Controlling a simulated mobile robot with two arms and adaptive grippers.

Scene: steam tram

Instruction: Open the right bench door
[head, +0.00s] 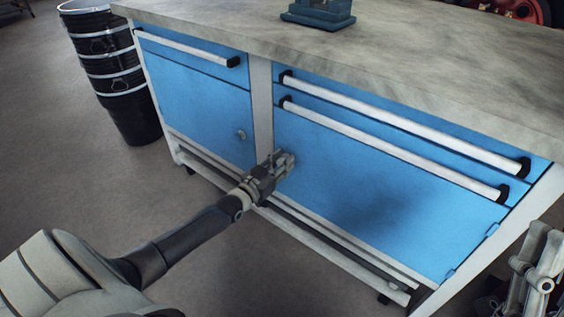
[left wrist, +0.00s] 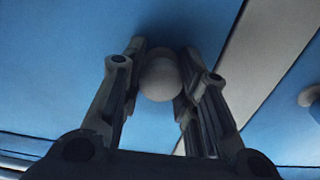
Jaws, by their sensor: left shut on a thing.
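The right bench door (head: 350,190) is the wide blue panel under two drawers and looks closed, flush with the bench front. Its hinges show at its right edge. My left gripper (head: 287,162) is at the upper left part of this door. In the left wrist view its fingers (left wrist: 160,75) are shut on the door's round pale knob (left wrist: 160,80), with the blue panel close behind. The gripper hides the knob in the head view. My right gripper (head: 535,265) is at the lower right, apart from the bench; its fingers are unclear.
The left door (head: 205,110) has its own knob (head: 241,134), left of a grey post (head: 262,105). Long white drawer handles (head: 400,152) run above the right door. A blue vise-like base (head: 318,14) sits on the benchtop. Black buckets (head: 115,75) stand left; floor before the bench is clear.

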